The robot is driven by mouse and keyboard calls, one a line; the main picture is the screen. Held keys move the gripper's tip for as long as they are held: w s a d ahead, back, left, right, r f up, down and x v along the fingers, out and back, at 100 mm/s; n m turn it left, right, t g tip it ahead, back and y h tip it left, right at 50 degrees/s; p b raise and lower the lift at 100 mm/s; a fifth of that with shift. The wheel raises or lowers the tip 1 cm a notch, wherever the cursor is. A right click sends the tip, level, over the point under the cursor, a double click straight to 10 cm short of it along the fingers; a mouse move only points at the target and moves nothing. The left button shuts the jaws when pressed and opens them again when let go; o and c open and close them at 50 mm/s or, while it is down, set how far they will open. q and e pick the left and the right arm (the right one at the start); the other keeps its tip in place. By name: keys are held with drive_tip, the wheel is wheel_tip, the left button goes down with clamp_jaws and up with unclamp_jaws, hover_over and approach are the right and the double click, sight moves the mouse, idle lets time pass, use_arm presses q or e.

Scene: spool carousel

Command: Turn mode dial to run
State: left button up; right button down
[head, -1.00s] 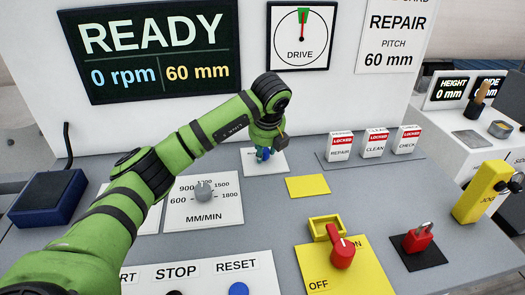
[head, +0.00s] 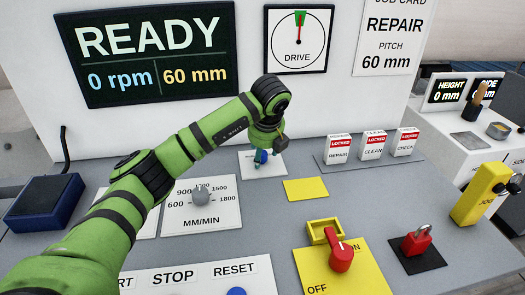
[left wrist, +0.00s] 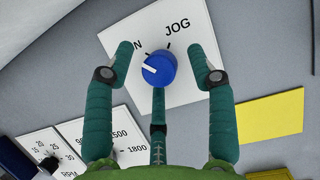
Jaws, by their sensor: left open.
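The mode dial is a blue knob (left wrist: 159,69) with a white pointer line on a white plate (left wrist: 185,25). In the left wrist view the plate reads JOG to the upper right and a label ending in N, partly hidden by a finger, to the left. The pointer aims up-left, toward the N label. My left gripper (left wrist: 167,62) is open, with its fingers on either side of the knob and visible gaps between. In the head view the dial (head: 261,157) is mostly hidden behind my left gripper (head: 265,148). My right gripper is not in view.
A speed dial (head: 201,196) stands left of the mode dial. A yellow plate (head: 305,189) lies to its right, with several locked blocks (head: 373,146) behind. A red OFF/ON switch (head: 341,256) and red padlock (head: 416,241) are nearer. The display (head: 150,52) reads READY, 0 rpm.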

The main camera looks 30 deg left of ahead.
use_arm(q)
drive_tip(key=v, duration=1.2)
drive_tip(key=shift+w, duration=0.15)
